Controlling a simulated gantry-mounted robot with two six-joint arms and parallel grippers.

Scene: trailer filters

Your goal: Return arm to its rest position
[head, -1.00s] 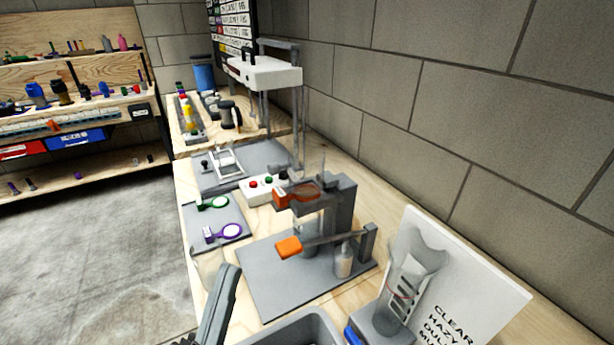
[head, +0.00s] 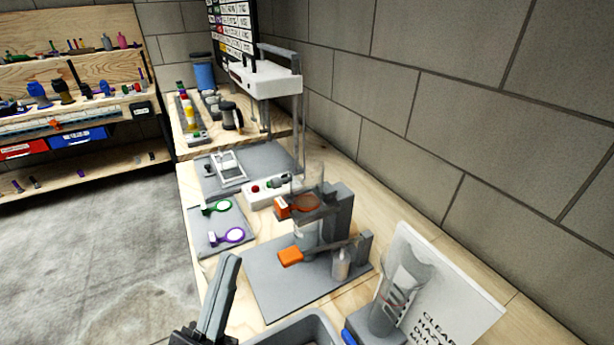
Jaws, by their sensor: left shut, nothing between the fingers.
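My left gripper (head: 222,285) is at the bottom of the head view, left of centre, at the near left edge of the workbench. It is shut and empty, apart from everything on the bench. My right gripper does not show. A grey stand (head: 340,215) with an orange ring holder (head: 305,203) and an orange-handled lever (head: 290,257) stands on a grey plate right of my gripper. A small bottle (head: 341,263) is under the lever.
A green ring (head: 222,206) and a purple ring (head: 234,235) lie on a grey mat. A grey bin (head: 300,328) is right of my gripper. A glass cylinder (head: 398,290) stands before a white sign (head: 465,300). Open floor (head: 100,260) is at left.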

